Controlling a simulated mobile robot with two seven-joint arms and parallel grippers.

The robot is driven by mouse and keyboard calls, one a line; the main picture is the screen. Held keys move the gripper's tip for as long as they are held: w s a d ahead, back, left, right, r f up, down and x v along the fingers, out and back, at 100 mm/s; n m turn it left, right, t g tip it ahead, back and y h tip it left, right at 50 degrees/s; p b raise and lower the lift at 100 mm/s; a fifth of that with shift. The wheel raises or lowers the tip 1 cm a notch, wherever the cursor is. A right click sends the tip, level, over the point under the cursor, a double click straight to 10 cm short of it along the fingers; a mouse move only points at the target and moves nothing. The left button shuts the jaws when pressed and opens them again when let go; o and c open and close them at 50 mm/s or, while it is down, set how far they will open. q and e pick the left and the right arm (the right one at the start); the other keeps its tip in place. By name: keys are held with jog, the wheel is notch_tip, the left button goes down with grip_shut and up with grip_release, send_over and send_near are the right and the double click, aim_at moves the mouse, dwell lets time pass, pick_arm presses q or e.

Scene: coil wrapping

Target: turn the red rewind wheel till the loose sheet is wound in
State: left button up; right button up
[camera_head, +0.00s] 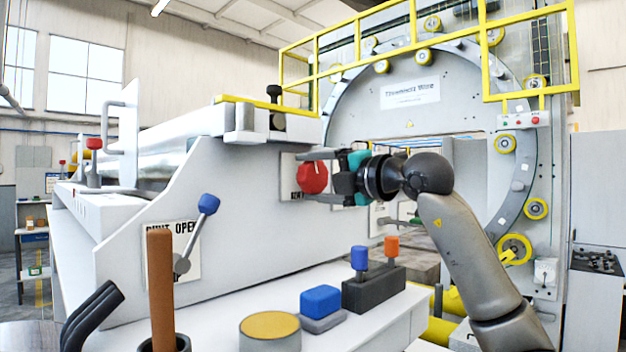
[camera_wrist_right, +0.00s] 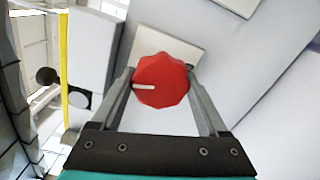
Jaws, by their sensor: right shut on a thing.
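The red rewind wheel (camera_head: 312,177) is a faceted knob on a pale plate on the side of the grey machine. It also shows in the right wrist view (camera_wrist_right: 161,80), with a white mark pointing left. My right gripper (camera_head: 318,176) reaches in from the right and is shut on the wheel, one finger on each side of it, as the right wrist view (camera_wrist_right: 162,88) shows. The loose sheet cannot be made out for certain; a shiny silver roll (camera_head: 165,145) lies on top of the machine at the left. My left gripper is not in view.
A blue-knobbed lever (camera_head: 208,204) stands by a label on the machine's side. On the front ledge are a blue button (camera_head: 320,301), a yellow-topped cylinder (camera_head: 270,327), a black block with blue and orange knobs (camera_head: 374,288), and a brown handle (camera_head: 160,285). A large ring (camera_head: 515,180) with yellow rollers stands behind.

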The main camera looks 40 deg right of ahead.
jog(key=shift+m, duration=1.4)
jog(key=o, duration=1.3)
jog(key=shift+c, duration=0.2)
jog(key=s+d+b, duration=0.1)
jog(key=s+b, duration=0.5)
jog(key=s, duration=0.9)
jog(key=shift+d, duration=0.15)
